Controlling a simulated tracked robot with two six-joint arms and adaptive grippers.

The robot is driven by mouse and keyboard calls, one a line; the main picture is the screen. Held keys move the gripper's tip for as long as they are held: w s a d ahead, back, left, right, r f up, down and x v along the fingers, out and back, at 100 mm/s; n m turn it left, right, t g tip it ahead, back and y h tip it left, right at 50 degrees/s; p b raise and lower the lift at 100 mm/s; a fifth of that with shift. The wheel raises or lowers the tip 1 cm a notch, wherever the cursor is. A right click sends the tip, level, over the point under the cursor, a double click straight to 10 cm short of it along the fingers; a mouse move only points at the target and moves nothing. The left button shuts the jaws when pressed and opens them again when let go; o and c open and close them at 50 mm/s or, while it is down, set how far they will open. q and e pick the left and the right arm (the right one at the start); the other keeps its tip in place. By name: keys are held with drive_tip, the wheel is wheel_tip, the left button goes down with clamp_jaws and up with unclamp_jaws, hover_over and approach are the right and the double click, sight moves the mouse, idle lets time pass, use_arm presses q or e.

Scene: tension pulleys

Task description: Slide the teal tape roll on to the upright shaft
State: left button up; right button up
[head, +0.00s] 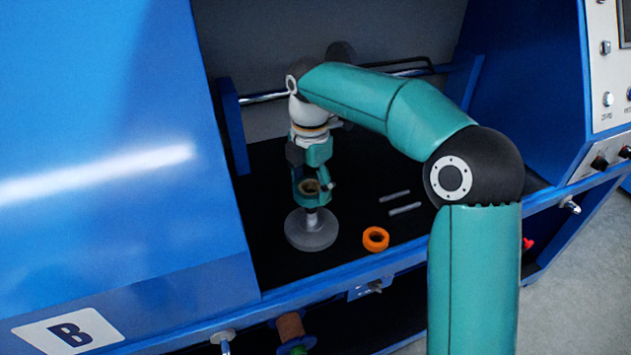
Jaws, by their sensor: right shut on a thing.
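My right gripper (312,182) points down in the middle of the view and is shut on the teal tape roll (311,199). The roll shows a brown core inside its teal rim, and my gripper partly hides it. The upright shaft (311,216) is pale metal and stands on a round grey base (311,236). The roll is directly above or at the shaft's upper part in the picture. I cannot tell whether the shaft's top is inside the roll's hole. My left gripper is not in view.
An orange ring (376,239) lies on the black floor of the blue machine, right of the base. Two grey rods (400,203) lie behind it. A metal bar (264,98) crosses the back. Blue walls (110,150) bound the bay on both sides.

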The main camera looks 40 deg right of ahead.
idle(0.7)
drive_tip(key=shift+s+a+r+p, duration=0.15)
drive_tip(key=shift+r+p, duration=0.15)
drive_tip(key=shift+p, duration=0.2)
drive_tip(key=shift+s+r+p, duration=0.1)
drive_tip(key=shift+r+p, duration=0.15)
drive_tip(key=shift+p, duration=0.2)
idle(0.4)
drive_tip(key=shift+w+d+f+b, duration=0.15)
drive_tip(key=shift+f+b, duration=0.05)
drive_tip(key=shift+f, duration=0.4)
drive_tip(key=shift+w+d+f+b, duration=0.1)
drive_tip(key=shift+w+f+b, duration=0.1)
drive_tip(key=shift+f, duration=0.45)
drive_tip(key=shift+w+d+f+b, duration=0.15)
drive_tip(key=shift+f+b, duration=0.05)
drive_tip(key=shift+f, duration=0.4)
drive_tip(key=shift+f, duration=0.1)
drive_tip(key=shift+s+a, duration=0.1)
drive_tip(key=shift+s, duration=0.05)
drive_tip(key=shift+f, duration=0.15)
